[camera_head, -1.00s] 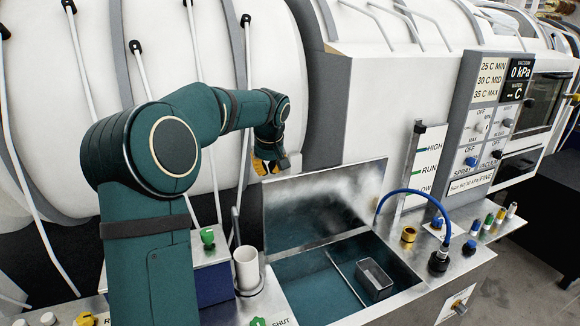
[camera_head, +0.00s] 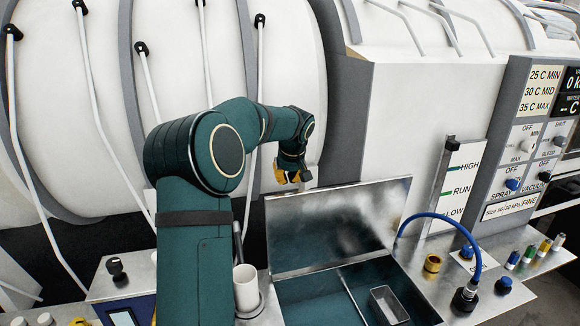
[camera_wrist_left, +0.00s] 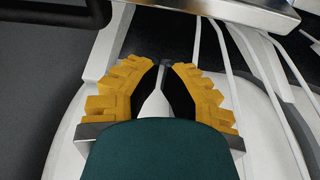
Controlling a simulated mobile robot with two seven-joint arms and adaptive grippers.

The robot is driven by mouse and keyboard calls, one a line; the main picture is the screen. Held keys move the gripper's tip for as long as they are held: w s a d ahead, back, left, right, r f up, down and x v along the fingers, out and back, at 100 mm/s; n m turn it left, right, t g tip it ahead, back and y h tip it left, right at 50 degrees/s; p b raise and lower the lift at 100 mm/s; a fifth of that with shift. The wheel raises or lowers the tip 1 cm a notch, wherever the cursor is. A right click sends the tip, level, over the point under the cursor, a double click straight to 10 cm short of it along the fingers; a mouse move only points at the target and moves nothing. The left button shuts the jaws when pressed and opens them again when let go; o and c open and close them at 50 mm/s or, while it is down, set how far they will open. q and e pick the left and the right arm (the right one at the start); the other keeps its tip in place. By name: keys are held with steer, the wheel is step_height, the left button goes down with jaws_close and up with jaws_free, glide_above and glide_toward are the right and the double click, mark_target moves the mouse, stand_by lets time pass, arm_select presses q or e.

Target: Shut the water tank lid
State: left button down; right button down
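The water tank (camera_head: 432,309) is an open metal basin with dark teal water, low in the head view. Its lid (camera_head: 335,228), a flat metal panel, stands raised along the back edge, tilted back. My left gripper (camera_head: 295,177), with yellow and black fingers, is just above and behind the lid's top edge, near its left corner. In the left wrist view the gripper (camera_wrist_left: 166,66) has a narrow gap between its fingertips and nothing is held. A metal edge, probably the lid (camera_wrist_left: 225,10), crosses the top of that view. Contact cannot be told. My right gripper is out of view.
A clear small tray (camera_head: 388,305) sits in the tank. A white cup (camera_head: 246,288) stands left of it. A blue hose (camera_head: 470,245) arches at the right, near a brass fitting (camera_head: 432,263). Behind is a large white ribbed drum (camera_head: 180,90) with hoses.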

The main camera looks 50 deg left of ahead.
arm_select(q)
steer(key=d, duration=0.1)
steer(key=s+d+f, duration=0.1)
steer(key=d, duration=0.1)
steer(key=shift+s+f, duration=0.25)
steer(key=shift+s, duration=0.05)
steer(key=shift+b, duration=0.3)
